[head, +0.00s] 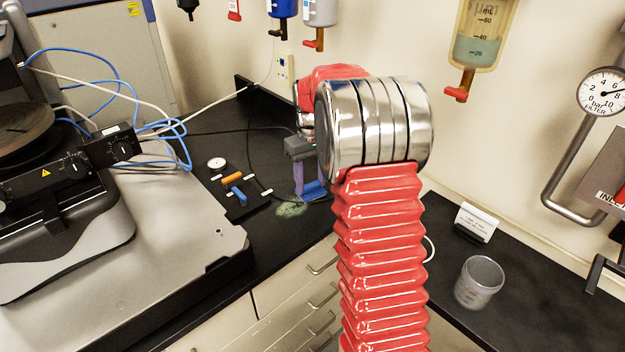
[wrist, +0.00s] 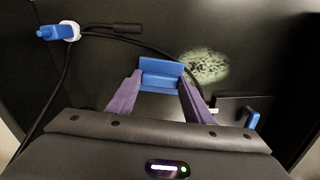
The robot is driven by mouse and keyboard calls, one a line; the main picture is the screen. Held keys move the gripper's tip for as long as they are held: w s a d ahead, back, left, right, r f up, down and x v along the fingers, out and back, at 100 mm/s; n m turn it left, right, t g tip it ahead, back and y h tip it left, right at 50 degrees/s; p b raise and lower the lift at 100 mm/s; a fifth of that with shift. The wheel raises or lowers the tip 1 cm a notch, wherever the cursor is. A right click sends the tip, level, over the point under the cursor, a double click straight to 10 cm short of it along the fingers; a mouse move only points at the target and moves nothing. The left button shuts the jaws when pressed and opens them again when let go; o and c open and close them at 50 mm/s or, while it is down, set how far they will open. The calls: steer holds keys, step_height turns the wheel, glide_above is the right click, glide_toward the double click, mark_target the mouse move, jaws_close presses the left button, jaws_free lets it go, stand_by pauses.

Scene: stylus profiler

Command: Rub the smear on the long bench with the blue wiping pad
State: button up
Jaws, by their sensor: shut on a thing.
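The smear (head: 291,209) is a pale green, mottled patch on the black bench top (head: 262,225). In the wrist view the smear (wrist: 205,67) lies just ahead and to the right of the pad. My gripper (head: 308,188) has purple fingers shut on the blue wiping pad (head: 313,191). In the wrist view the pad (wrist: 160,73) spans between the fingertips of my gripper (wrist: 158,88). The pad is beside the smear, close to the bench; I cannot tell whether it touches the surface. My arm hides part of the bench behind it.
A small black holder with orange and blue handled tools (head: 234,181) and a round white dial (head: 216,163) sit left of the smear. Black cables (wrist: 65,80) cross the bench. A grey instrument base (head: 190,215) stands at left. A clear beaker (head: 479,282) stands at right.

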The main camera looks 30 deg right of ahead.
steer(key=shift+f, duration=0.2)
steer(key=shift+a, duration=0.15)
steer(key=shift+s+a, duration=0.15)
steer(key=shift+a, duration=0.3)
steer(key=shift+s+a, duration=0.15)
steer(key=shift+a, duration=0.6)
steer(key=shift+s+a, duration=0.15)
steer(key=shift+a, duration=0.55)
steer(key=shift+a, duration=0.15)
steer(key=shift+s+a+r, duration=0.15)
steer(key=shift+s+a, duration=0.05)
steer(key=shift+a, duration=0.7)
steer(key=shift+s+a+r, duration=0.1)
steer(key=shift+s+a, duration=0.05)
steer(key=shift+a, duration=0.7)
steer(key=shift+s+a+f, duration=0.1)
steer(key=shift+s+a, duration=0.1)
steer(key=shift+a, duration=0.8)
steer(key=shift+s+a+f, duration=0.1)
steer(key=shift+s+a, duration=0.1)
steer(key=shift+a, duration=0.8)
